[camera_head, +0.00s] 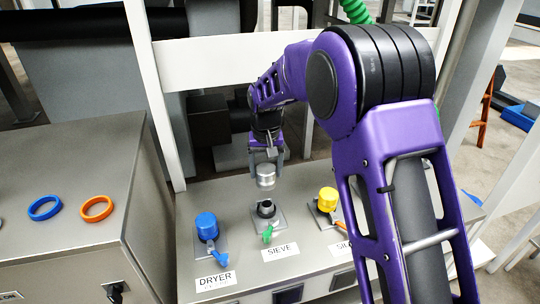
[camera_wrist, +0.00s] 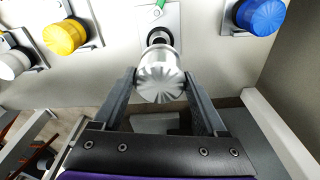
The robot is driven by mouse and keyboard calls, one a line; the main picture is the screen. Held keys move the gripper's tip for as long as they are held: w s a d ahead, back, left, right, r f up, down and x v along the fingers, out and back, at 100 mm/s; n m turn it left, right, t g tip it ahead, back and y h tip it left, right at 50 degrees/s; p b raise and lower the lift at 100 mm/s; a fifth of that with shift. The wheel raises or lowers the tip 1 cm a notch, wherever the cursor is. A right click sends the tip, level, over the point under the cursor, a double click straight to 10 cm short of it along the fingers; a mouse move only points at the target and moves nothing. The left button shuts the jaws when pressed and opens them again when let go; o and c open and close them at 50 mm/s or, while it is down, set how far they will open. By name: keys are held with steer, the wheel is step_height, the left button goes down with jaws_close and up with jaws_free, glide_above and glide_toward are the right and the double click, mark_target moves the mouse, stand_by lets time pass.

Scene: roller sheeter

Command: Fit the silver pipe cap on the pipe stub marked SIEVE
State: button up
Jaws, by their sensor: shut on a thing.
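The silver pipe cap (camera_head: 266,176) is held in my gripper (camera_head: 266,152) above the SIEVE stub. In the wrist view the cap (camera_wrist: 160,78) sits between the two fingertips of my gripper (camera_wrist: 160,85). The pipe stub marked SIEVE (camera_head: 266,209) is dark and open-topped, with a green lever (camera_head: 267,234) in front. A small gap shows between cap and stub in the head view. In the wrist view the cap hides most of the stub (camera_wrist: 158,38). The SIEVE label (camera_head: 281,250) lies on the bench in front.
A blue cap (camera_head: 206,226) sits on the DRYER stub at left. A yellow cap (camera_head: 327,199) sits on the stub at right. Blue (camera_head: 45,207) and orange (camera_head: 96,208) rings lie on the left cabinet.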

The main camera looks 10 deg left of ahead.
steer(key=shift+w, duration=0.4)
steer(key=shift+s+f, duration=0.15)
steer(key=shift+f, duration=0.5)
steer(key=b, duration=0.4)
glide_above(267, 203)
steer(key=shift+s+f, duration=0.1)
steer(key=shift+f, duration=3.15)
steer(key=shift+s+f, duration=0.1)
steer(key=shift+f, duration=0.25)
steer(key=shift+f+b, duration=0.4)
steer(key=shift+f, duration=0.05)
steer(key=shift+f, duration=0.2)
steer(key=shift+f+b, duration=0.3)
steer(key=shift+f, duration=0.1)
steer(key=shift+f, duration=0.35)
steer(key=o, duration=1.4)
